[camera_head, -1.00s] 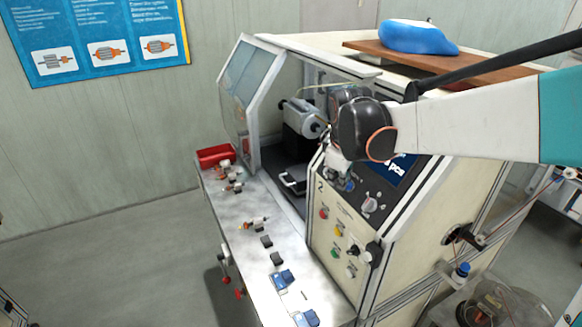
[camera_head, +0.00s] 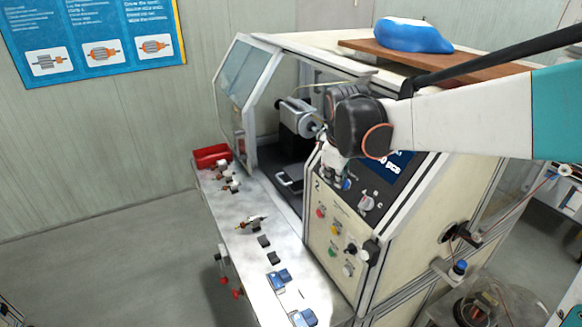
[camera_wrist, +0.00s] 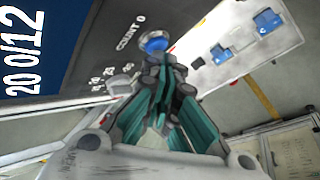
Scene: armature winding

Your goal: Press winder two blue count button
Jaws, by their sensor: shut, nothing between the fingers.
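The blue count button (camera_wrist: 154,41) sits on the dark control panel beside the printed "COUNT 0" label in the wrist view. My gripper (camera_wrist: 168,66) is shut and empty, its fingertips right at the near edge of the button. I cannot tell whether they touch it. In the head view the blue button (camera_head: 346,184) shows on the panel of the winder marked 2 (camera_head: 325,215), just below my wrist. The fingers are largely hidden there by my arm.
A screen (camera_wrist: 50,45) and a rotary knob (camera_wrist: 122,84) adjoin the button. Red, yellow and green buttons (camera_head: 332,252) sit on the panel's lower front. A ledge (camera_head: 250,275) with small parts and a red bin (camera_head: 211,156) runs along the front.

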